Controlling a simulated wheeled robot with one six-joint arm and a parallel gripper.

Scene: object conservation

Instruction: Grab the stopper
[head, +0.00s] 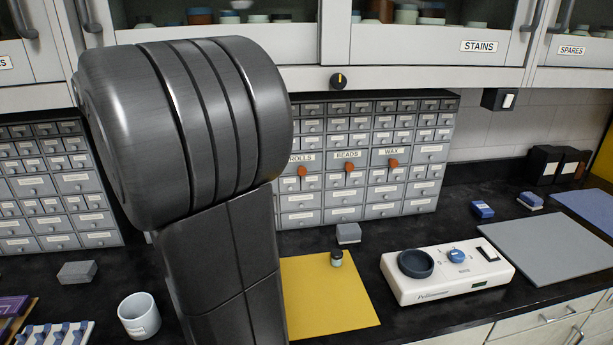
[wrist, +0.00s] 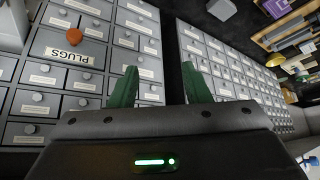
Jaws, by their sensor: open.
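I cannot make out a loose stopper in either view. A small jar (head: 336,261) with a dark top stands upright on the yellow mat (head: 315,300) in the head view. In the wrist view a drawer labelled PLUGS (wrist: 62,48) with an orange knob (wrist: 76,104) appears upside down at the left; it looks shut. My gripper (wrist: 160,86) has its two green fingers wide apart, with nothing between them. It faces the grey drawer cabinets and touches nothing that I can see. In the head view my arm hides the gripper and part of the cabinets.
Drawers labelled ROLLS, BEADS and WAX (head: 391,156) have orange knobs. A white device (head: 446,272) with a dark round well stands right of the mat. A white cup (head: 139,316), a grey block (head: 348,233) and a grey mat (head: 550,247) are on the black counter. Cupboards hang above.

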